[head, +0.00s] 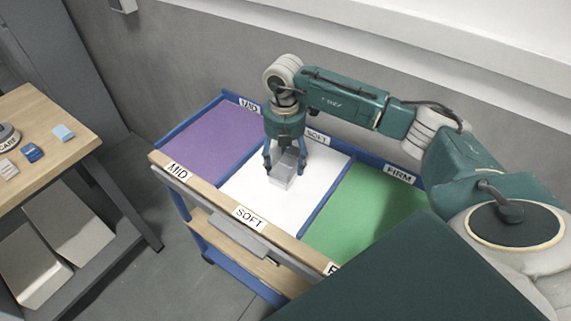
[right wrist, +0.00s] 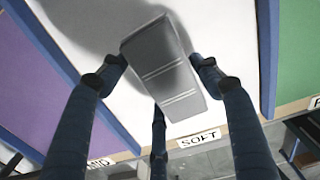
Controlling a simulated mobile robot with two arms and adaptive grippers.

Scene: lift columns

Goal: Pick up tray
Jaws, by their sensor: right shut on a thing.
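My right gripper (head: 285,166) is over the white middle compartment (head: 250,195) of a blue-framed cart top, pointing down. It is shut on a grey block (head: 283,181) with two pale stripes, which also shows tilted in the right wrist view (right wrist: 160,68). The right gripper's dark blue fingers (right wrist: 157,75) are around the block there. A shadow lies on the white surface beside it; I cannot tell whether the block touches the surface. No separate tray is clear; the divided cart top is the only tray-like thing. My left gripper is not in view.
A purple compartment (head: 208,140) labelled MID lies left of the white SOFT one, and a green FIRM compartment (head: 370,212) right. Blue dividers separate them. A wooden table (head: 50,135) with small blocks stands left. A grey wall is close behind the cart.

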